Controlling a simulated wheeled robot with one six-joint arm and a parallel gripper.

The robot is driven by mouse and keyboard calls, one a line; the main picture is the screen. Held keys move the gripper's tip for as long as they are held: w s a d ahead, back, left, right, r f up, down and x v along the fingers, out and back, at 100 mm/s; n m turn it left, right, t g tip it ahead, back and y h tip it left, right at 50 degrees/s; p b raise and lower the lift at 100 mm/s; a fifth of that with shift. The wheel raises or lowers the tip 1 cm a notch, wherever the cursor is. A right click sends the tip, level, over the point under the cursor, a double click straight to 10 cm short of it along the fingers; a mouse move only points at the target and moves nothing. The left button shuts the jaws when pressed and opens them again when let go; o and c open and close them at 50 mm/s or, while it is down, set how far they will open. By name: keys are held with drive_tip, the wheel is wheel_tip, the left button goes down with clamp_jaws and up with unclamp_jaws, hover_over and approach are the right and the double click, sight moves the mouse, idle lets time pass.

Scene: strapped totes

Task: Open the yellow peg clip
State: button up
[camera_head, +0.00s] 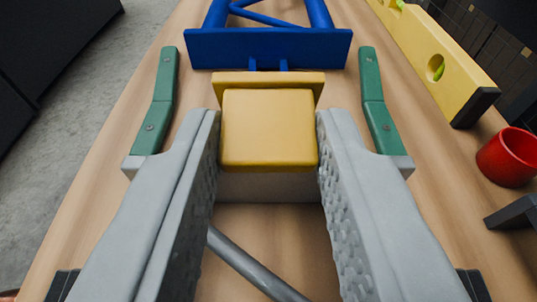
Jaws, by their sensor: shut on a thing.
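The yellow peg clip (270,128) is in the middle of the camera_head view, a square block with a wider yellow plate behind it. A pale block shows below its front edge. My gripper (268,145) has one grey textured finger on each side of the yellow block, and it is shut on the clip. A blue bracket (268,48) with slanted bars stands just behind the clip. Whether the clip is open is not clear from this view.
Green strips (158,100) flank the fingertips. A yellow bar with holes (443,58) and a red cup (509,157) are at the right. A grey rod (250,264) lies below, between my fingers. The wooden surface (90,210) is bare at the left, with grey floor beyond its edge.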

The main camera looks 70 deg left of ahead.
drive_tip(key=o, duration=1)
drive_tip(key=shift+d, duration=0.1)
drive_tip(key=v, duration=1.7)
drive_tip(key=shift+f, duration=0.1)
